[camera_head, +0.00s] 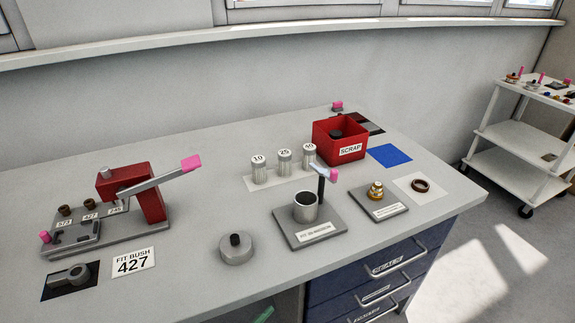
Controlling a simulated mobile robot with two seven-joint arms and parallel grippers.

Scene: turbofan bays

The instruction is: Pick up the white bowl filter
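No gripper of mine is in view. Three short grey cylinders with white numbered tops stand in a row on a pale strip (287,184) at the middle of the bench. They read 10 (259,172), 25 (284,163) and what looks like 35 (309,157). An open grey metal bowl (306,208) stands on a grey plate (284,230) with a black post and a pink-tipped lever (322,173). The plate's label seems to say FIT 25-MICRON. I cannot tell which item is the white bowl filter.
A red SCRAP bin (340,149) stands behind, beside a blue mat (390,155). A red lever press (137,191) is at left, a round grey lid (236,248) in front. A brass fitting (375,190) and dark ring (420,186) lie right. A white shelf cart (520,135) stands apart.

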